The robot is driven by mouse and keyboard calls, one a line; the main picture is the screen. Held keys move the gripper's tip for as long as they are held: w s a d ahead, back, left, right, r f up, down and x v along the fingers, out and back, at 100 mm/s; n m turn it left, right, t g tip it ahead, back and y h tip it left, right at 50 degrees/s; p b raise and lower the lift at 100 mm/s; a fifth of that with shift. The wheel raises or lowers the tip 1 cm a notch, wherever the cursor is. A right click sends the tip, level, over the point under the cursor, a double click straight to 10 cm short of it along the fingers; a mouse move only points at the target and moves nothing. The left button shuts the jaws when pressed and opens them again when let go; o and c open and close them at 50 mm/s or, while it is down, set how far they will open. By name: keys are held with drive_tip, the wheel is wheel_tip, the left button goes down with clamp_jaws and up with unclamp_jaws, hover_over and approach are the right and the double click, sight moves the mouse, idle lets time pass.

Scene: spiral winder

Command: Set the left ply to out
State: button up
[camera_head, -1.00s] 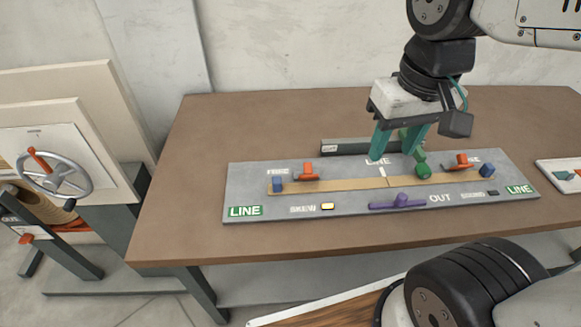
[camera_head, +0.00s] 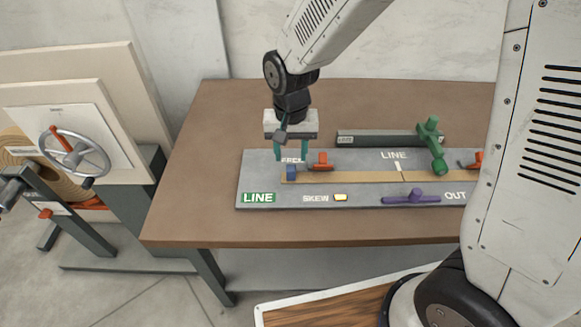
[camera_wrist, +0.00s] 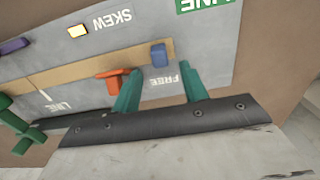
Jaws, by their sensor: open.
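A grey panel (camera_head: 262,180) lies on the table with a tan strip (camera_head: 360,176) along it. A small blue block (camera_head: 292,172) stands at the strip's left end, beside an orange clamp-like piece (camera_head: 320,161). The lettering FREE is behind them, partly covered by my gripper. My gripper (camera_head: 291,155) is open, points down and hangs just behind the blue block. In the wrist view my fingers (camera_wrist: 158,78) are spread, with the blue block (camera_wrist: 158,55) ahead of the gap and the orange piece (camera_wrist: 112,82) beside one finger. Nothing is between the fingers. No piece is labelled as a ply.
A green lever (camera_head: 434,146) stands right of the LINE lettering. A purple bar (camera_head: 411,197) sits at the panel's front beside OUT. A lit yellow button (camera_head: 341,197) is next to SKEW. A handwheel (camera_head: 72,153) stands left of the table. My arm hides the panel's right end.

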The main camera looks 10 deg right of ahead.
sight(290, 167)
wheel_tip(290, 167, down, 6)
drive_tip(key=shift+f, duration=0.1)
clamp_jaws()
